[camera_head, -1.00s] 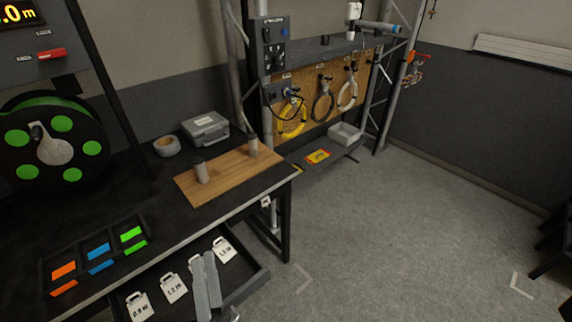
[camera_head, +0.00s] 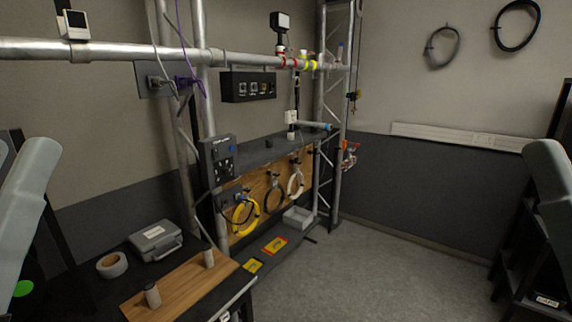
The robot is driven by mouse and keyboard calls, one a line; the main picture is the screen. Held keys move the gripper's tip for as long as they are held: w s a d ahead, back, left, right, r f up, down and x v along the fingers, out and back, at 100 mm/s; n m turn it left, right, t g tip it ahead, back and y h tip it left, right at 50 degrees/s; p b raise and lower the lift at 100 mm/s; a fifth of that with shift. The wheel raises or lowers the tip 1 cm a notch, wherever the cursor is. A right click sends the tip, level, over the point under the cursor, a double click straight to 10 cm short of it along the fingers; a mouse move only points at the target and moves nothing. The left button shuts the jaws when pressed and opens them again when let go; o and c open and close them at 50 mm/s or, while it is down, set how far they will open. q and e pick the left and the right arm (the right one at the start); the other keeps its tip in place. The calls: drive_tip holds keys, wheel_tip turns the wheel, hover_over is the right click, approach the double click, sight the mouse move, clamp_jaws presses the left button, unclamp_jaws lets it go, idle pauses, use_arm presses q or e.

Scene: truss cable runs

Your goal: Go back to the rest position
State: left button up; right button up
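My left arm shows only as a pale grey link at the left edge, and my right arm as a similar link at the right edge. Both links stand raised beside the view. Neither gripper is in view, so I cannot see their fingers or whether they hold anything. No held object shows.
A horizontal truss tube (camera_head: 130,50) crosses the upper left. Below it are a wooden board (camera_head: 180,286) on the bench, a grey case (camera_head: 155,240), a tape roll (camera_head: 112,265) and a pegboard with a yellow cable coil (camera_head: 245,217). The floor (camera_head: 385,270) at centre right is clear.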

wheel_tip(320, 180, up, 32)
drive_tip(key=p, duration=2.9)
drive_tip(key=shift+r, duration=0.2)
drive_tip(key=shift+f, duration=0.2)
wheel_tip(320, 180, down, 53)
drive_tip(key=b, duration=5.2)
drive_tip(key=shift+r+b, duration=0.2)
drive_tip(key=shift+b, duration=0.1)
